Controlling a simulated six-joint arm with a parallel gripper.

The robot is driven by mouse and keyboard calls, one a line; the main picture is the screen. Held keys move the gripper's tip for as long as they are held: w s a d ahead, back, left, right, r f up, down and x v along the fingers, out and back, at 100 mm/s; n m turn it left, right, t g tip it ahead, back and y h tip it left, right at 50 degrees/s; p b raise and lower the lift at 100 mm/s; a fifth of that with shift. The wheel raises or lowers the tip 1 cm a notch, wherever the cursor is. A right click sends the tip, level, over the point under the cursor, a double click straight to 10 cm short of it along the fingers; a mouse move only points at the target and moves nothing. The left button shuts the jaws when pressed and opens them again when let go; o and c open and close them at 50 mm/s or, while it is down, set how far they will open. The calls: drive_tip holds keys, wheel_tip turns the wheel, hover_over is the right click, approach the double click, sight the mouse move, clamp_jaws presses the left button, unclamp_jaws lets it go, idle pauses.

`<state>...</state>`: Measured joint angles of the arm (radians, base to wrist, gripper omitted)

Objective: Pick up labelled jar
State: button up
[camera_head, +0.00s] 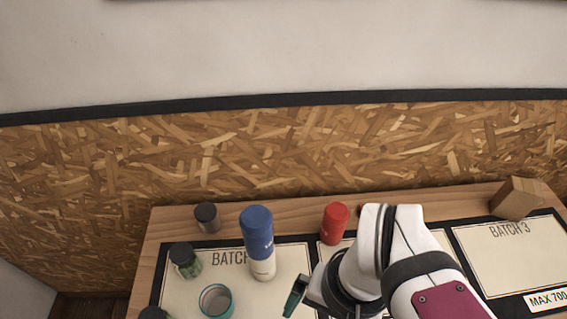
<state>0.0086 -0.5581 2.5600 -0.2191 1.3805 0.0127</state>
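No jar shows a label that I can read for certain. A small dark-lidded jar (207,218) stands at the back left of the table. A green jar with a black lid (186,260) stands in front of it on the left mat, and another dark lid (153,313) is cut by the bottom edge. A tall blue and white bottle (259,242) with small white lettering stands to their right. My gripper (295,297) is low in the picture, right of the bottle and apart from it. One green finger shows; the rest is hidden by my arm or the frame edge.
An open teal cup (215,301) stands on the left mat (292,262). A red container (334,223) stands behind my arm. A wooden block (519,198) lies at the back right. The "BATCH 3" mat (510,262) is bare. An OSB wall panel (300,155) closes the back.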

drive_tip(key=w+d+f+n+g+h, duration=0.1)
drive_tip(key=w+d+n+g+h, duration=0.1)
drive_tip(key=d+n+h, duration=0.3)
drive_tip(key=w+d+f+n+g+h, duration=0.2)
drive_tip(key=d+n, duration=0.1)
drive_tip(key=d, duration=0.4)
drive_tip(key=w+d+f+n+t+h, duration=0.1)
drive_tip(key=w+d+n+h, duration=0.1)
drive_tip(key=w+n, duration=0.2)
drive_tip(key=w+d+f+n+t+h, duration=0.1)
drive_tip(key=w+d+f+n+h, duration=0.1)
drive_tip(key=w+d+n+h, duration=0.1)
drive_tip(key=w+d+f+n+t+h, duration=0.1)
drive_tip(key=w+d+f+n+h, duration=0.1)
drive_tip(key=w+n, duration=0.4)
drive_tip(key=shift+d+f+n+h, duration=0.2)
drive_tip(key=shift+d+n+h, duration=0.35)
drive_tip(key=shift+d, duration=0.2)
drive_tip(key=shift+n, duration=0.35)
drive_tip(key=f, duration=0.7)
drive_tip(key=shift+w+f, duration=0.35)
drive_tip(key=x, duration=0.3)
drive_tip(key=shift+d+r, duration=0.1)
drive_tip(key=shift+r, duration=0.1)
clamp_jaws()
